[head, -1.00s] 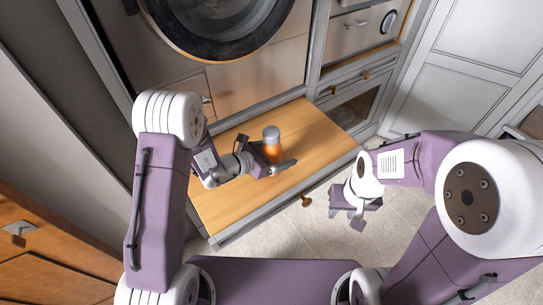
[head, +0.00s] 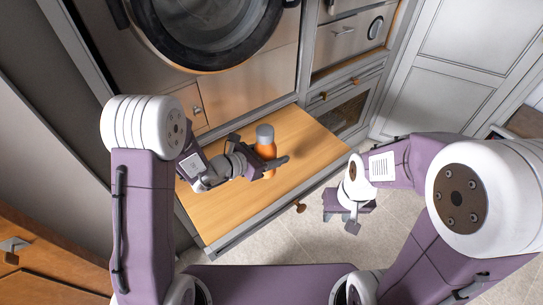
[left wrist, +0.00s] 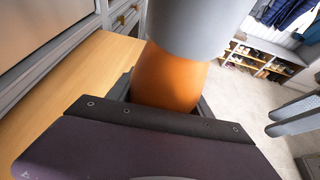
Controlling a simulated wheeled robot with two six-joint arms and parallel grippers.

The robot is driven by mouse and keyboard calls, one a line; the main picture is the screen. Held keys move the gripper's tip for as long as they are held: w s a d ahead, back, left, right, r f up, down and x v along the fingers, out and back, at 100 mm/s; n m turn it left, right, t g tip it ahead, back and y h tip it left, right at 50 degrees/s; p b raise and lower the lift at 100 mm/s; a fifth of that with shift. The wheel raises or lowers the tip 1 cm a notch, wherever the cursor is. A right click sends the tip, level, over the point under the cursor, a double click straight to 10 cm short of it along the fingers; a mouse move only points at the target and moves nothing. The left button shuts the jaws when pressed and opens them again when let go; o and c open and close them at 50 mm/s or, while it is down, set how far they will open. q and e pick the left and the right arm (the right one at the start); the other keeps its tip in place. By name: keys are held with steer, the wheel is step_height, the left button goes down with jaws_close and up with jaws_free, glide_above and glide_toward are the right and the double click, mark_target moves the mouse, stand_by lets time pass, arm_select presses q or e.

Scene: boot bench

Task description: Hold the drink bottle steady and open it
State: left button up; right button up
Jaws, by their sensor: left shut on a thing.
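The drink bottle (head: 266,148) is orange with a grey cap (head: 265,133) and stands upright over the wooden bench top. In the left wrist view its orange body (left wrist: 168,80) and grey cap (left wrist: 197,27) fill the upper middle. My right gripper (head: 350,212) hangs over the floor to the right of the bench, apart from the bottle.
The wooden bench top (head: 222,208) is otherwise clear, with a round-knobbed drawer front (head: 301,208) below its front edge. A round-doored appliance (head: 205,35) stands behind. In the left wrist view, a shoe rack (left wrist: 262,63) stands across the floor.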

arm_select(q)
steer(key=s+d+r+b, duration=0.3)
steer(key=s+r+b, duration=0.3)
steer(key=s+b, duration=0.3)
steer(key=shift+s+d, duration=0.25)
steer(key=shift+s, duration=0.2)
steer(key=o, duration=0.8)
jaws_close()
steer(key=shift+r, duration=0.15)
